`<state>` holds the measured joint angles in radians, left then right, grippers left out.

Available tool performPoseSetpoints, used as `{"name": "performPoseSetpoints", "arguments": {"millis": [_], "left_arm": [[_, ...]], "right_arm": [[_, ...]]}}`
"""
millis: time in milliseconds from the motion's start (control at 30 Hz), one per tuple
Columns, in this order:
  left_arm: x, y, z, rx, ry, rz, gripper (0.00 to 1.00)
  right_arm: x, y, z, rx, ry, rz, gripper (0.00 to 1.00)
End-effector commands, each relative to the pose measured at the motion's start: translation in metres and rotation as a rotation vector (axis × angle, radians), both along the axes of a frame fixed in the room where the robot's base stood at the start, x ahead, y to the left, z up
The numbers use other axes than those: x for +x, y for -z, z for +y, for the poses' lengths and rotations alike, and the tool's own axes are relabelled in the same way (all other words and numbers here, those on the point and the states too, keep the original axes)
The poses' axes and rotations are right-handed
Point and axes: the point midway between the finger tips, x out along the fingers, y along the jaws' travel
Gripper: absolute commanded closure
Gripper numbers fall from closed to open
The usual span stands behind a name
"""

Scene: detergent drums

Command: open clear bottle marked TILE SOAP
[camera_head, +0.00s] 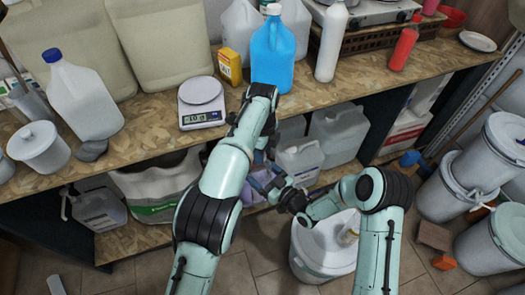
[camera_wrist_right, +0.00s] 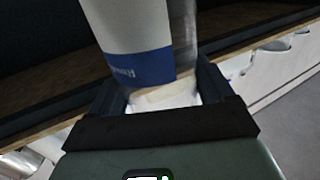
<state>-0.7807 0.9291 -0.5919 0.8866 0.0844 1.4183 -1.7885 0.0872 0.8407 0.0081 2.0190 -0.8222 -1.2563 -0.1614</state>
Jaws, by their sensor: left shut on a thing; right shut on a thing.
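My right gripper (camera_head: 264,182) is below the front edge of the counter. In the right wrist view its jaws (camera_wrist_right: 178,98) are shut on a clear bottle (camera_wrist_right: 184,40). The bottle has a white label with a blue band (camera_wrist_right: 139,68); the lettering is too small and turned to read. Its top is outside that view. In the head view the bottle is mostly hidden by my arms. My left gripper (camera_head: 266,146) is just above the right one, largely covered by its own forearm. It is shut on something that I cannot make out.
The wooden counter (camera_head: 150,150) holds a blue jug (camera_head: 272,55), a scale (camera_head: 202,101), a yellow box (camera_head: 230,66) and white bottles close to my left arm. Jugs (camera_head: 338,132) stand on the shelf below. White drums (camera_head: 322,250) stand on the floor beneath and right of my right arm.

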Motion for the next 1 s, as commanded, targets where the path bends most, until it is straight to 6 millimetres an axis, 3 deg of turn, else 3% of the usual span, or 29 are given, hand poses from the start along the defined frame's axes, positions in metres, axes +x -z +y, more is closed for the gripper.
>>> {"name": "performPoseSetpoints", "arguments": {"millis": [33,1000], "left_arm": [[0.0041,-0.002,-0.0029,-0.01,-0.101,-0.017,1.0],[0.0096,-0.004,0.0048,0.0,-2.285,-0.002,1.0]], "right_arm": [[-0.0048,-0.0006,0.0082,-0.002,-0.023,-0.005,1.0],[-0.0054,-0.0002,0.0089,-0.002,-0.024,-0.003,1.0]]}}
